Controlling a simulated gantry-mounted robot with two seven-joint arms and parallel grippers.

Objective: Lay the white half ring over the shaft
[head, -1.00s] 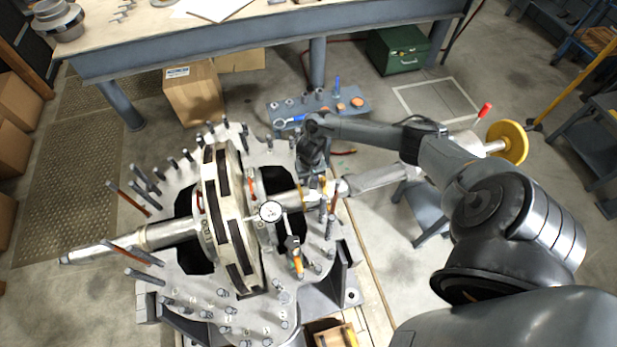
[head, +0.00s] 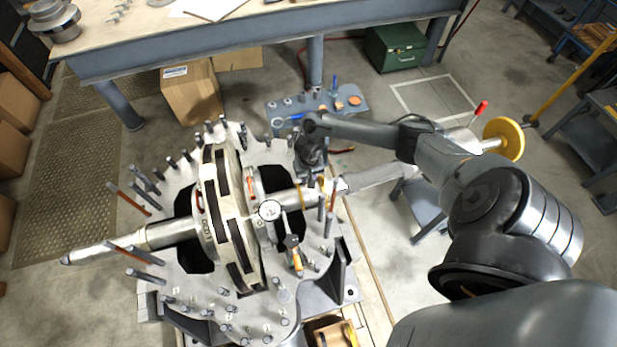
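The shaft (head: 168,233) lies across the lower casing half (head: 190,292), running from lower left to upper right. A large cream ring with dark slots (head: 233,212) stands upright around it. I cannot pick out a separate white half ring with certainty. A small pale piece (head: 341,184) shows at the shaft, right of my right gripper, too small to identify. My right gripper (head: 313,180) points down at the shaft's right part, beside the upright studs. Its fingertips are small and partly hidden, so their opening and any held part are unclear. My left gripper is out of view.
Upright studs (head: 147,258) ring the casing. A dial gauge (head: 269,210) stands close to the shaft, with an orange-handled tool (head: 296,262) below it. A small grey parts table (head: 290,108) stands behind, and a workbench (head: 270,35) runs along the back.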

